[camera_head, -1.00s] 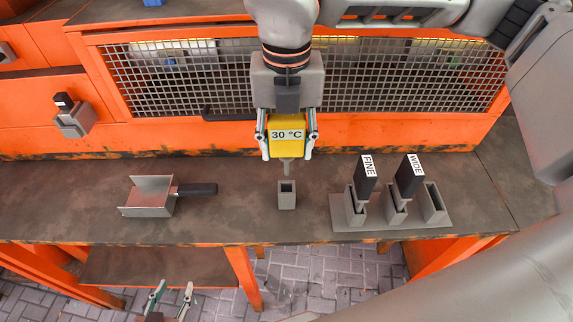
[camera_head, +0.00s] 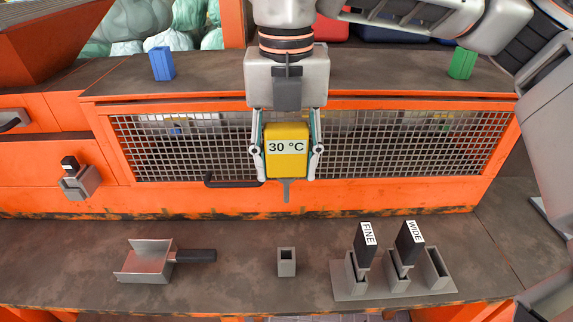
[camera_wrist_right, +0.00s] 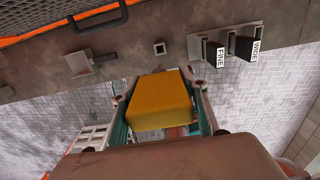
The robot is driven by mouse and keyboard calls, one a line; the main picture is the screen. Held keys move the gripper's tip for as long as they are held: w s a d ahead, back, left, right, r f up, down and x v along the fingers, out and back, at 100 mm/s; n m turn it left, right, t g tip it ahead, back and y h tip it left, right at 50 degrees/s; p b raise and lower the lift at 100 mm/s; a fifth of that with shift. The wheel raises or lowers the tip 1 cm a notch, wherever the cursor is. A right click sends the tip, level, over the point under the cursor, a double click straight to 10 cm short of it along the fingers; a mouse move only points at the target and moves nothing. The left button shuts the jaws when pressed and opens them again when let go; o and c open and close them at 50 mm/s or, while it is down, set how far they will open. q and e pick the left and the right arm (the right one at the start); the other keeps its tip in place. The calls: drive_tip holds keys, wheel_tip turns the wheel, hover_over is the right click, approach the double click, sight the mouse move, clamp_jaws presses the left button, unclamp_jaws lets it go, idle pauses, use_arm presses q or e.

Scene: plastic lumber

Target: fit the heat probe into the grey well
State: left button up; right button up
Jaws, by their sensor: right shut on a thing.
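The heat probe (camera_head: 286,165) is a yellow block labelled "30 °C" with a thin grey tip pointing down. My right gripper (camera_head: 287,177) is shut on its sides and holds it upright in the air. The grey well (camera_head: 287,263) is a small square block with an open top on the bench. In the head view it lies straight below the probe tip, with a clear gap between them. In the right wrist view, the probe's yellow body (camera_wrist_right: 160,105) fills the space between the fingers, and the well (camera_wrist_right: 160,48) shows beyond it. My left gripper is out of view.
Right of the well, a grey rack (camera_head: 392,293) holds the FINE and WIDE black-handled tools, with one slot empty. A metal scoop (camera_head: 146,264) with a black handle lies to the left. A mesh panel (camera_head: 400,150) stands behind the probe.

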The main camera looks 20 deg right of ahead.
sight(286, 125)
drive_tip(key=shift+r+p, duration=0.8)
drive_tip(key=shift+r, duration=0.65)
drive_tip(key=shift+r+p, duration=0.75)
drive_tip(key=shift+r, duration=0.45)
